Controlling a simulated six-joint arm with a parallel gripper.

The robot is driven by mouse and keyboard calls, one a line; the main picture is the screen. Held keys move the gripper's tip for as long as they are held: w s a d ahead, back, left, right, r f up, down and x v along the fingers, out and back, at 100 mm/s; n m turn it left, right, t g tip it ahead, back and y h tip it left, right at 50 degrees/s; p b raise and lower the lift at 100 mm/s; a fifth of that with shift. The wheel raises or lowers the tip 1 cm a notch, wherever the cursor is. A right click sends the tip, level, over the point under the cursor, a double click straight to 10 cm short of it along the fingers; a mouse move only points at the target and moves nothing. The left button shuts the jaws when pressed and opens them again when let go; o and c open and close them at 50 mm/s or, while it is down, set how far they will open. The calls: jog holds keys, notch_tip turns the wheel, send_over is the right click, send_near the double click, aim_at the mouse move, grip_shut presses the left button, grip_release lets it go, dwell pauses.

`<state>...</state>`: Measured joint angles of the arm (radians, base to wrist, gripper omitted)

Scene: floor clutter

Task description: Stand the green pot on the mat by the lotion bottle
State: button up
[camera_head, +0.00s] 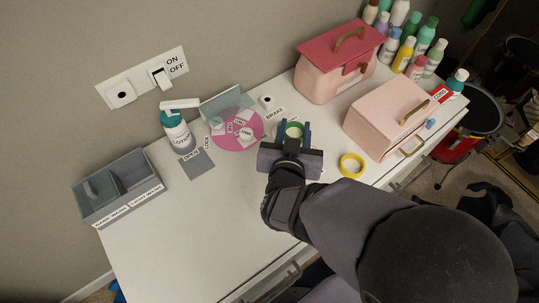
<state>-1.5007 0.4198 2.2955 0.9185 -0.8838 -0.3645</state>
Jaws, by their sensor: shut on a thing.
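The green pot (294,126) is between the two blue fingers of my gripper (293,134), which is shut on it. Only its round green top shows; the gripper hides the rest, and I cannot tell whether it touches the table. The lotion bottle (178,134), white with a teal collar and white pump, stands at the back left by the wall. The mat, a small dark grey square (196,166), lies just in front of the bottle and looks bare. My gripper is to the right of both.
A pink round tray (226,143) with small labelled items lies between mat and gripper. A grey divided box (128,202) sits at the left. A yellow tape ring (352,165) and two pink boxes (335,85) are at the right. The table's front left is clear.

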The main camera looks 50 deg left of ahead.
jog(key=s+a+f+n+g+y, duration=0.2)
jog(key=s+a+n+g, duration=0.1)
jog(key=s, duration=0.1)
jog(key=shift+s+d+f, duration=0.15)
jog(key=shift+f, duration=2.3)
jog(key=shift+s+d+f, duration=0.1)
jog(key=shift+d+f, duration=0.05)
jog(key=shift+f, duration=2.3)
jog(key=shift+f, duration=0.1)
jog(key=shift+f, duration=0.15)
jog(key=o, duration=1)
